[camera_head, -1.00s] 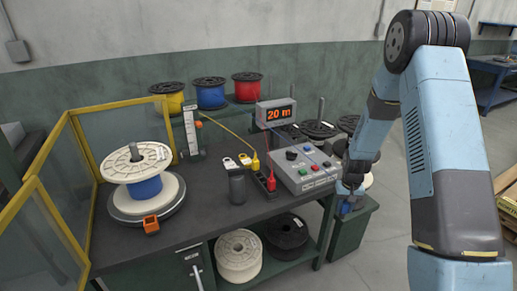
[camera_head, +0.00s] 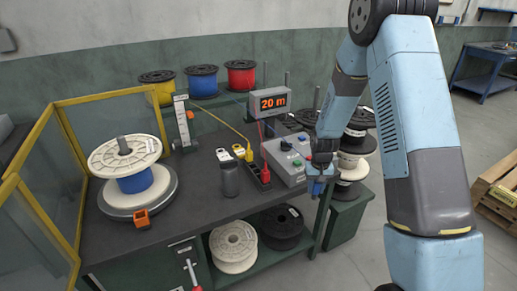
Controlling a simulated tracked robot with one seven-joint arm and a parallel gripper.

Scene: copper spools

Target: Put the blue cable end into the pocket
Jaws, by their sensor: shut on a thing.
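My gripper (camera_head: 319,178) is at the right front corner of the workbench, beside the grey control box. It is shut on the blue cable end (camera_head: 316,188), a small blue piece showing below the fingers. The blue spool (camera_head: 202,84) sits on the back rack between the yellow and red spools. The dark pocket block (camera_head: 258,182) lies on the bench left of the control box, with the yellow cable end (camera_head: 242,152) and red cable end (camera_head: 265,173) at it. My gripper is right of this block and apart from it. The pocket openings are too small to make out.
The control box (camera_head: 283,170) stands between my gripper and the pocket block. A dark cup (camera_head: 229,180) stands left of the block. The display reading 20 m (camera_head: 272,102) is behind. A stack of spools (camera_head: 354,160) stands right of my gripper.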

